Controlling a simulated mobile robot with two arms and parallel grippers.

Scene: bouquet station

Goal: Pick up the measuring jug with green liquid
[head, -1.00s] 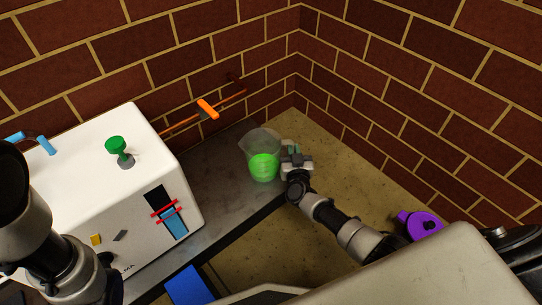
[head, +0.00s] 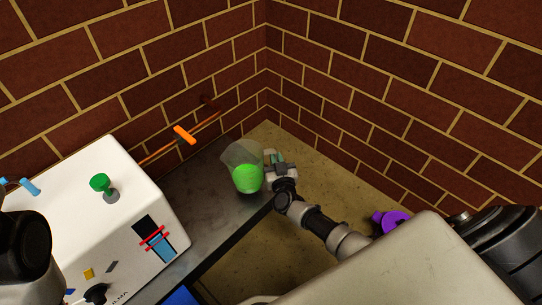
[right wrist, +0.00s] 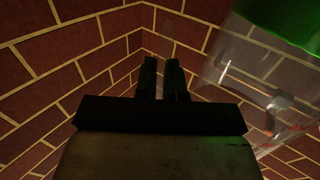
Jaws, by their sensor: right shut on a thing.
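The measuring jug (head: 247,177) is clear, with bright green liquid in its lower part. In the head view it is at the far right end of the dark bench (head: 215,205). I cannot tell whether its base touches the bench. My right gripper (head: 273,160) is at the jug's right side, shut on it, seemingly at the handle. In the right wrist view the two dark fingers (right wrist: 162,80) are close together, and the jug (right wrist: 262,75) is beside them at the right, partly cut off. The handle between the fingers is hard to make out.
A white box-shaped machine (head: 100,235) with a green knob (head: 101,183) stands left on the bench. An orange-handled pipe valve (head: 184,135) is on the brick wall behind. Brick walls meet close behind the jug. A purple object (head: 392,222) is at the right.

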